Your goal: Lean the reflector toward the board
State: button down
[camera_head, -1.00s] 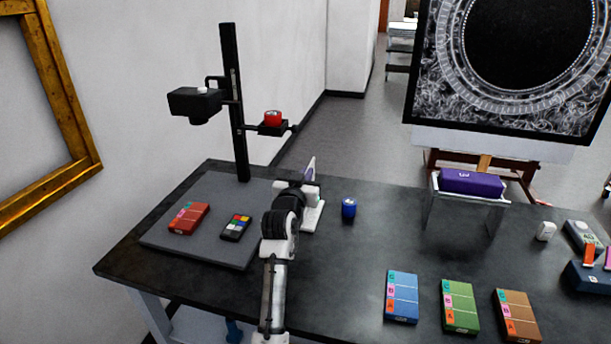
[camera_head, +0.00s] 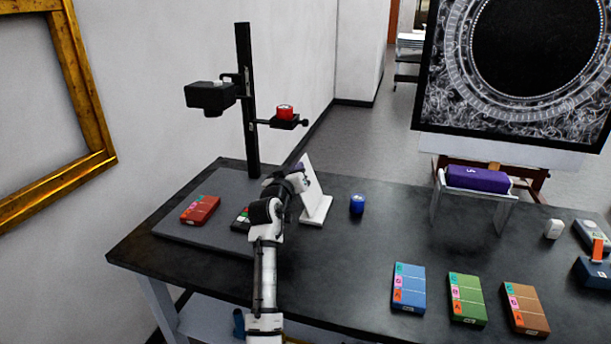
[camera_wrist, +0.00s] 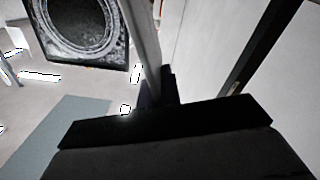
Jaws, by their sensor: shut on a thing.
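The reflector (camera_head: 314,192) is a thin white panel on a flat white foot, on the dark table just right of the grey board (camera_head: 172,226). The panel slants, its top further left than its foot. My gripper (camera_head: 300,178) is at the panel's upper part and shut on it; my wrist hides some of the contact. In the wrist view a pale upright edge (camera_wrist: 146,40), seemingly the panel, runs down to my dark fingers (camera_wrist: 158,92). The board lies flat under a black copy stand (camera_head: 249,110).
A red box (camera_head: 201,210) and a colour chart (camera_head: 241,218), partly behind my arm, lie on the board. A blue jar (camera_head: 357,205) stands close right of the reflector. Blue (camera_head: 408,288), green (camera_head: 467,298) and brown (camera_head: 525,308) boxes lie at front right.

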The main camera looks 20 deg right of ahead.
jog(key=c, duration=1.6)
grip_release()
jog(key=shift+s, duration=0.1)
jog(key=b+v, duration=0.3)
jog(key=v, duration=1)
jog(key=shift+s+a+b, duration=0.15)
jog(key=shift+s+b, duration=0.15)
